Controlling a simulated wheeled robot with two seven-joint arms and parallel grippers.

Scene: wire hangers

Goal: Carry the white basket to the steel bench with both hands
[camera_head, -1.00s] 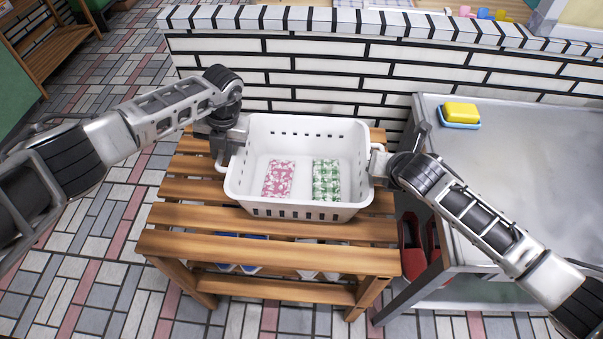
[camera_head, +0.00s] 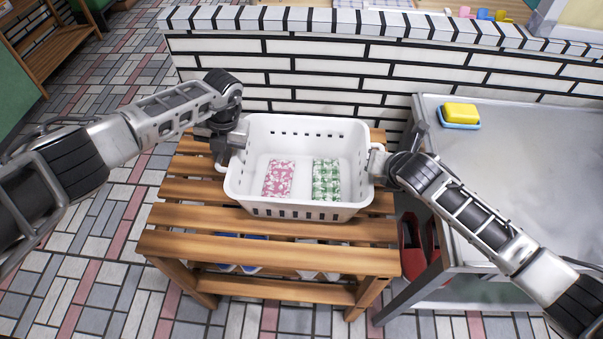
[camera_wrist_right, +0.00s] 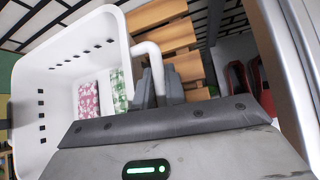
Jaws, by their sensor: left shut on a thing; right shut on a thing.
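The white basket (camera_head: 298,211) sits on or just above the wooden slatted rack (camera_head: 270,244), level, with a pink patterned cloth (camera_head: 279,179) and a green patterned cloth (camera_head: 327,180) inside. My left gripper (camera_head: 226,152) is shut on the basket's left handle. My right gripper (camera_head: 377,163) is shut on the right handle; in the right wrist view its fingers (camera_wrist_right: 152,88) close around the white handle of the basket (camera_wrist_right: 52,92). The steel bench (camera_head: 530,190) stands to the right of the rack. Whether the basket's underside touches the slats is hidden.
A yellow sponge (camera_head: 461,112) in a blue dish lies at the bench's back left corner; the rest of its visible top is clear. A white brick wall (camera_head: 330,65) runs behind. Red shoes (camera_head: 411,250) and other shoes (camera_head: 240,268) are low down.

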